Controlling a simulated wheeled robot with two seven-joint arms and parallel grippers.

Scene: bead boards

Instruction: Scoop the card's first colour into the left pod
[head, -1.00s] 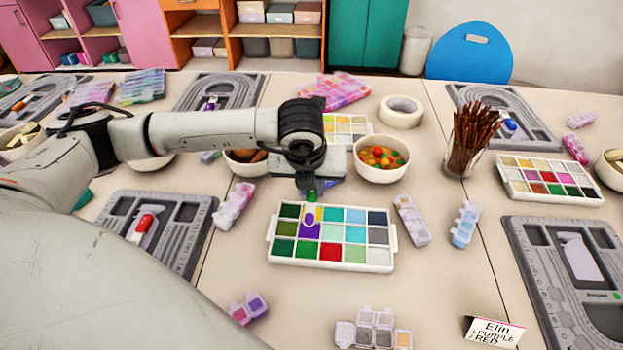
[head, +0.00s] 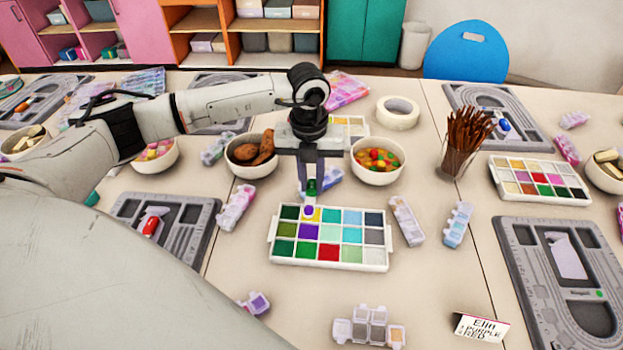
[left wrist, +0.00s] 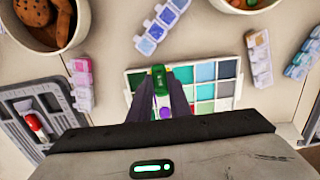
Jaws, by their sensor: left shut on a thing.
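My left gripper (head: 311,178) is shut on a scoop with a green handle (head: 311,188). The small scoop bowl holds purple beads (head: 309,210). It is over the back left part of the white bead box (head: 375,265), behind the purple compartment (head: 308,231). The left wrist view shows the green handle (left wrist: 159,79) between the fingers and the purple load (left wrist: 165,113) below. The card (head: 485,328) reads Elin, purple, then red. A pod with open lids (head: 370,327) lies at the front; a purple pod (head: 256,303) lies left of it, partly hidden by my arm. My right gripper is out of view.
Bowls of beads (head: 378,160) and cookies (head: 250,155) stand behind the box. Closed pods lie left (head: 236,207) and right (head: 407,221) of it. A glass of brown sticks (head: 462,148) stands back right. The table between box and front pods is clear.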

